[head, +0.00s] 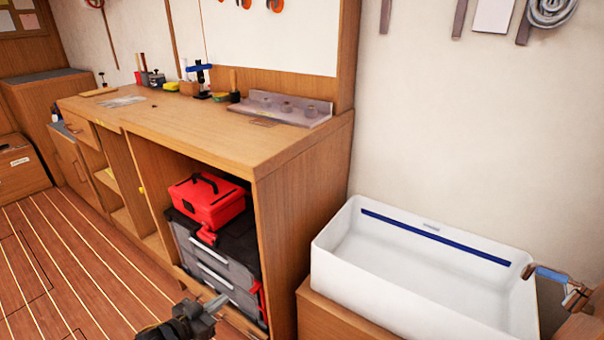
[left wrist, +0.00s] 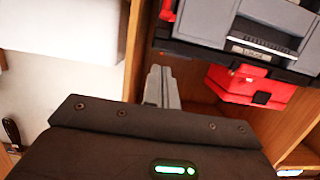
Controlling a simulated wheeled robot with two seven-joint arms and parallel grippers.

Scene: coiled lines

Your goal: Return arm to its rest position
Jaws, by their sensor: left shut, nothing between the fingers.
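My left gripper (head: 206,310) shows at the bottom of the head view, low in front of the workbench cabinet. Its fingers are together with nothing between them. In the left wrist view the closed fingers (left wrist: 161,88) point toward the cabinet, which appears upside down. The fingers look apart from the cabinet and the boxes. My right gripper is in neither view.
A wooden workbench (head: 190,128) holds small tools on top. In its open bay, a red toolbox (head: 207,200) sits on a grey drawer case (head: 215,268). A white sink (head: 335,262) stands at right. The plank floor (head: 75,270) at left is clear.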

